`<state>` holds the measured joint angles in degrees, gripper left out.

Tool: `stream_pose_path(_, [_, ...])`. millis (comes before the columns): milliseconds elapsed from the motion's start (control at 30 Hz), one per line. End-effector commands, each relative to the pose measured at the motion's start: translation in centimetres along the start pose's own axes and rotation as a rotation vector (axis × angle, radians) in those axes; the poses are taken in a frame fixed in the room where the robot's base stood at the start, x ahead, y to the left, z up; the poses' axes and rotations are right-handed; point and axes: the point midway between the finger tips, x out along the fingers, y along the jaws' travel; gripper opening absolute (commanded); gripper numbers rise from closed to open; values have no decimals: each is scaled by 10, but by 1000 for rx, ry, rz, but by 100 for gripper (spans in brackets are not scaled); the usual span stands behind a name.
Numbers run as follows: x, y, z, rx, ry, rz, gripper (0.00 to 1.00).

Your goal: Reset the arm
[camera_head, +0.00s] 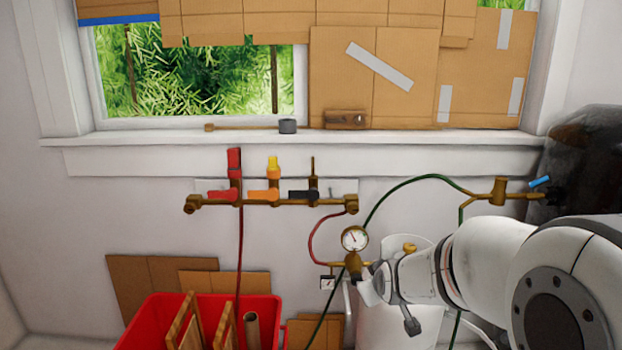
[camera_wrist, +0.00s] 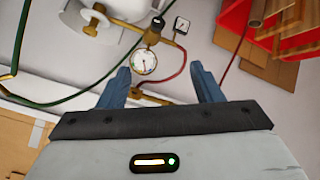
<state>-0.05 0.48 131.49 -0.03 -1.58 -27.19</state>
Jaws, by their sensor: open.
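My arm (camera_head: 480,265) reaches in from the right in the head view, bent toward the pipework on the wall. My gripper (camera_wrist: 161,72) shows in the wrist view with its two blue fingers spread apart and nothing between them. A pressure gauge (camera_wrist: 144,62) with a white dial appears beyond the gap between the fingertips. In the head view the gauge (camera_head: 354,238) stands just past the end of my arm. I cannot tell whether the gripper touches any pipe; its fingers are not clear in the head view.
A brass manifold (camera_head: 270,203) with red, orange and black valve handles is on the wall. Red and green hoses (camera_head: 386,196) hang nearby. A red crate (camera_head: 150,325) holds wood and a tube. A white tank (camera_head: 400,253) stands behind my arm. The sill (camera_head: 240,140) is above.

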Motion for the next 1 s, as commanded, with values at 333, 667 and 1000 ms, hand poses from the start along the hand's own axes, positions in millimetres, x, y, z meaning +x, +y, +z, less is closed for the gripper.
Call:
stream_pose_path(333, [-207, -7, 15, 314, -409, -132, 59])
stream_pose_path(667, [-291, -21, 43, 453, -627, -151, 59])
stream_pose_path(1000, [-291, -22, 46, 456, -634, -152, 49])
